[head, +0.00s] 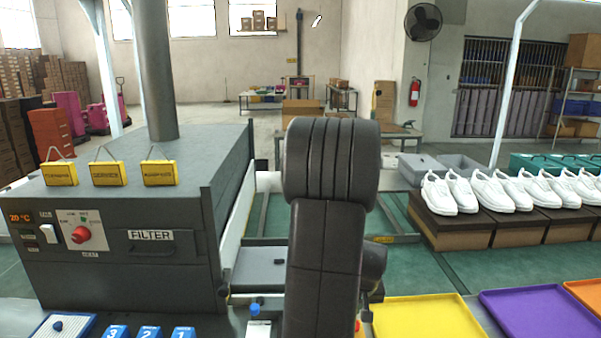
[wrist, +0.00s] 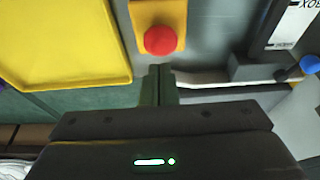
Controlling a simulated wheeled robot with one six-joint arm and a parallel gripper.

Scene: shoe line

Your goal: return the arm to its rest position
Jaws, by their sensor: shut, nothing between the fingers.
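My gripper (wrist: 159,70) shows in the wrist view with its two dark fingers together and nothing between them. Its fingertips point toward a red push button (wrist: 160,40) on a yellow base, and I cannot tell how far apart they are. In the head view my dark arm stands upright in the middle and hides much of the bench behind it. My gripper cannot be made out there.
A yellow tray (head: 425,317) and a purple tray (head: 541,312) lie at lower right; the yellow tray (wrist: 65,40) also shows in the wrist view. A grey machine (head: 130,225) stands close on the left. White shoes (head: 510,190) stand on boxes at right.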

